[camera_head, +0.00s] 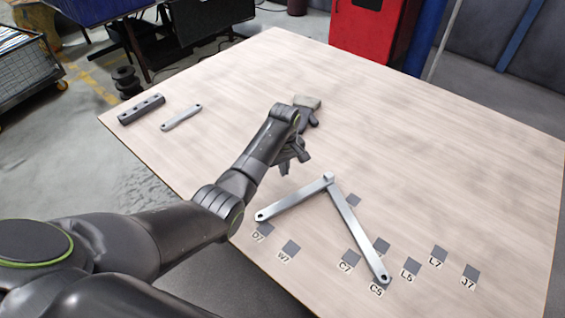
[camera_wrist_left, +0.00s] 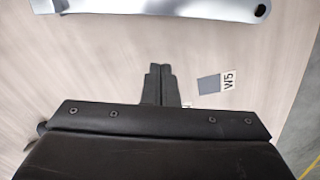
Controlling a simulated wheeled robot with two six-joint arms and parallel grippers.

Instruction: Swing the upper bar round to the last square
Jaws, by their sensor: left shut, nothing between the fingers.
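Two flat silvery bars join at a raised pin (camera_head: 328,177) on the table. One bar (camera_head: 292,199) runs left, its holed free end by the square marked D7 (camera_head: 266,229). The other bar (camera_head: 352,222) runs toward the front right, its end by a label that seems to read C5. Which bar lies on top I cannot tell. My left gripper (camera_head: 293,160) is shut and empty, behind the left bar and apart from it. In the left wrist view its shut fingers (camera_wrist_left: 160,85) point toward part of a bar (camera_wrist_left: 180,8); a square marked W5 (camera_wrist_left: 208,86) lies beside them.
More dark squares lie near the front: W7 (camera_head: 291,247), C7 (camera_head: 351,257), L5 (camera_head: 412,266), L7 (camera_head: 439,253), J7 (camera_head: 472,271). A dark holed bar (camera_head: 141,108) and a loose silvery bar (camera_head: 181,117) lie far left. The right side is clear.

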